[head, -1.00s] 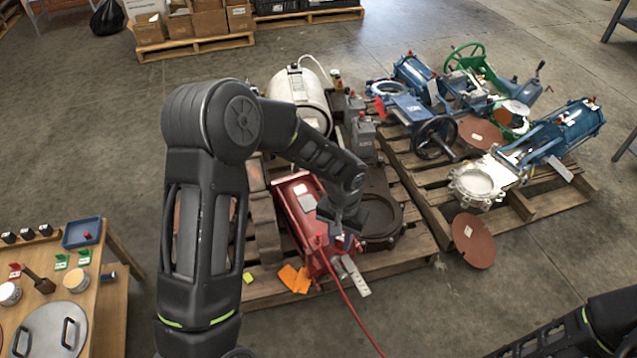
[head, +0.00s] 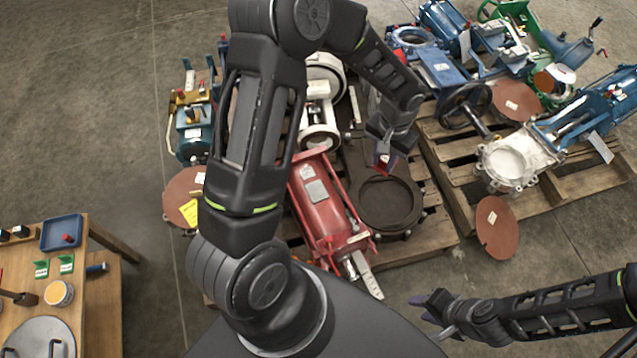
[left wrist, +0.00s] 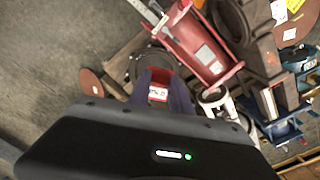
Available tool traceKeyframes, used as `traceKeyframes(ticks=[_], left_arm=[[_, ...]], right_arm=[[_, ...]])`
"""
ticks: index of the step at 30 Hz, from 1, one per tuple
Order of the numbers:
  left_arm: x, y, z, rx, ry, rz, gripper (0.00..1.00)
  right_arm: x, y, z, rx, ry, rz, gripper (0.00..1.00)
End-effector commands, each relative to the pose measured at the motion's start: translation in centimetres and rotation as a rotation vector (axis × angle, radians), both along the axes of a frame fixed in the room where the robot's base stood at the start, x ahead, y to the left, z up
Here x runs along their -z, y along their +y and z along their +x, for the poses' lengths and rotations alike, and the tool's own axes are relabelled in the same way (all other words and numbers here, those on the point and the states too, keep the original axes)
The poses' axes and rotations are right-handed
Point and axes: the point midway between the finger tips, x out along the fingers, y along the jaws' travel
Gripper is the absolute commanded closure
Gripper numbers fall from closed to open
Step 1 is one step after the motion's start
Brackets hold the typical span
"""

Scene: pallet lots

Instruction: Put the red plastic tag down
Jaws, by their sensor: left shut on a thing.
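The red plastic tag (left wrist: 158,92), with a white printed label, sits between the fingers of my left gripper (head: 384,156) in the left wrist view. The left gripper is shut on it. In the head view only a small red bit of the tag (head: 384,159) shows. The gripper hangs over the far edge of a dark round ring flange (head: 417,205) on the pallet. I cannot tell whether the tag touches anything below. My right gripper (head: 436,311) is at the lower right, over the floor, with its fingers apart and nothing between them.
A red cylinder actuator (head: 326,212) lies left of the ring flange. A white valve (head: 508,162) and blue actuators are on the right pallet (head: 453,148). A brown disc (head: 497,226) leans at its front. A wooden table (head: 97,285) with a blue tray (head: 61,232) is at left.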

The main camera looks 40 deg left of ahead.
Motion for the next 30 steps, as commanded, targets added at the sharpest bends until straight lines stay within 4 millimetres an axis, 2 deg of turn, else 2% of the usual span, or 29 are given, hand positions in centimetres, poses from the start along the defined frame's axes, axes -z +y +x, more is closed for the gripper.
traceKeyframes(ticks=[6,9,14,20,30], left_arm=[[0.0,0.0,0.0,0.000,0.000,0.000,1.00],[0.1,0.1,0.0,-0.002,0.000,0.000,1.00],[1.4,0.7,0.1,-0.025,0.000,0.001,1.00],[5.1,3.2,0.3,-0.106,0.001,0.005,1.00],[13.7,10.0,0.3,-0.340,0.001,0.008,1.00]], right_arm=[[0.0,0.0,0.0,0.000,0.000,0.000,0.64],[0.1,0.0,0.0,0.000,0.000,0.000,0.56],[1.6,-0.1,0.1,0.002,-0.001,-0.001,0.56],[6.0,-0.3,0.3,0.007,-0.006,-0.004,0.56],[16.9,-0.9,1.0,0.024,-0.019,-0.015,0.56]])
